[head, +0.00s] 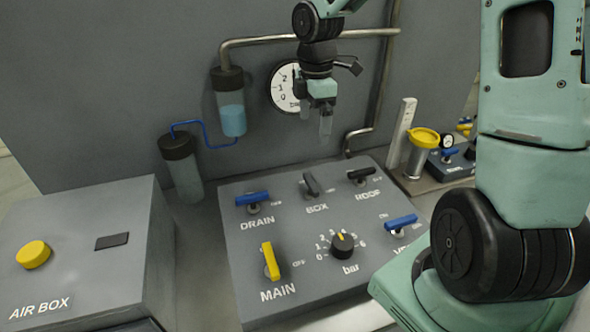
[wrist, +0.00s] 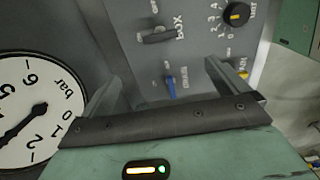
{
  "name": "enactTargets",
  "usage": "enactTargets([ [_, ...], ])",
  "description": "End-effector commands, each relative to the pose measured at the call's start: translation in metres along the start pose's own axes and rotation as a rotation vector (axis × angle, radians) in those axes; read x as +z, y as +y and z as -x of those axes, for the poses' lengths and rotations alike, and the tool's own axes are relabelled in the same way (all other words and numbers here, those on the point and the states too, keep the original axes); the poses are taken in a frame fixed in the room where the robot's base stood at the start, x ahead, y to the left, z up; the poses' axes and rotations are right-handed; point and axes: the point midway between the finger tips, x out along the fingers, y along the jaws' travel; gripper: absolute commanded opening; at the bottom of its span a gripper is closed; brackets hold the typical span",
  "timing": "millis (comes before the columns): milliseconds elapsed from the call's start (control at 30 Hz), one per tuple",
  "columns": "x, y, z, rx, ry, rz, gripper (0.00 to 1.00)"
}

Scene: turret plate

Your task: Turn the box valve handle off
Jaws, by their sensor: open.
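The box valve handle (head: 311,184) is a small dark grey lever above the BOX label on the sloped grey panel (head: 290,288). In the head view it points up and slightly left, with a small mark to its right too small to read surely. In the wrist view the box handle (wrist: 158,36) lies beside the BOX label, beyond the fingertips. My gripper (head: 326,126) hangs above the panel's back edge, in front of the round gauge, apart from the handle. In the wrist view my gripper (wrist: 161,76) is open, with nothing between its fingers.
Around it are the blue DRAIN handle (head: 253,198), black ROOF handle (head: 363,175), yellow MAIN handle (head: 270,260), another blue handle (head: 400,223) and the bar knob (head: 342,244). The gauge (head: 284,90) and pipe (head: 270,40) are behind. The air box (head: 90,240) stands left.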

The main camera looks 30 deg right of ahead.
Motion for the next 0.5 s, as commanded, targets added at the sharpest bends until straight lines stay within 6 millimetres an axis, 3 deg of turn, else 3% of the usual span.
enactTargets([
  [167, 0.001, 0.0, -0.019, -0.005, 0.0, 0.002, 0.99],
  [500, 0.0, -0.001, -0.088, -0.006, 0.0, 0.002, 0.99],
])
